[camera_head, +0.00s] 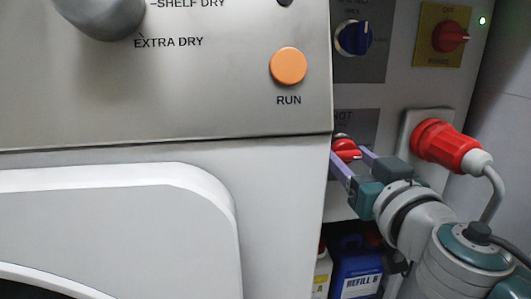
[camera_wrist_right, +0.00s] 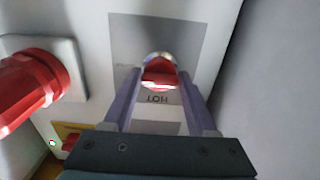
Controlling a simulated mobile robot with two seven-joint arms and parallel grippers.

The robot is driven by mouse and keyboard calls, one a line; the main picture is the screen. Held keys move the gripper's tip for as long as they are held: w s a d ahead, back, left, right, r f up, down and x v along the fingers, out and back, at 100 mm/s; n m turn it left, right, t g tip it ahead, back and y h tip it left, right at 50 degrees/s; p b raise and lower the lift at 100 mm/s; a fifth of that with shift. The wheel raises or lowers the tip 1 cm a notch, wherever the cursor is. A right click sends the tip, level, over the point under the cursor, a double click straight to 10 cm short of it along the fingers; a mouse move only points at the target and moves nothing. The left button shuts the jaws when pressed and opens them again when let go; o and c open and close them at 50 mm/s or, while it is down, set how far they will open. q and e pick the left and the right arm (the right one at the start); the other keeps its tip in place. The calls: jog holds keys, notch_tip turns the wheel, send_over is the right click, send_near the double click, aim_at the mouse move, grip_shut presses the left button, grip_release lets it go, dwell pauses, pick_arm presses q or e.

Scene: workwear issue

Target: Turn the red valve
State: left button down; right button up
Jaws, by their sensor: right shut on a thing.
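The red valve (camera_head: 346,150) sits on a grey plate on the wall panel, just right of the dryer front. In the right wrist view the red valve (camera_wrist_right: 160,73) shows between my two purple fingers, with a metal collar behind it. My right gripper (camera_head: 352,158) reaches in from the lower right and is shut on the valve's handle. It also shows in the wrist view (camera_wrist_right: 158,84). The dryer's edge lies close to the left finger in the head view. My left gripper is not in view.
A red plug (camera_head: 445,147) with a grey cable sticks out right of my gripper. Above are a blue knob (camera_head: 353,37) and a red switch (camera_head: 450,36) on a yellow plate. The dryer's orange RUN button (camera_head: 288,66) is at left. A blue refill container (camera_head: 356,268) stands below.

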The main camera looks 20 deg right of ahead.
jog(key=shift+n, duration=0.3)
jog(key=n, duration=0.2)
jog(key=shift+n+b, duration=0.35)
jog(key=shift+n, duration=0.05)
jog(key=n, duration=0.4)
jog(key=shift+n, duration=0.3)
jog(key=n, duration=0.9)
jog(key=shift+n, duration=0.6)
jog(key=o, duration=1.4)
jog(key=shift+c, duration=0.2)
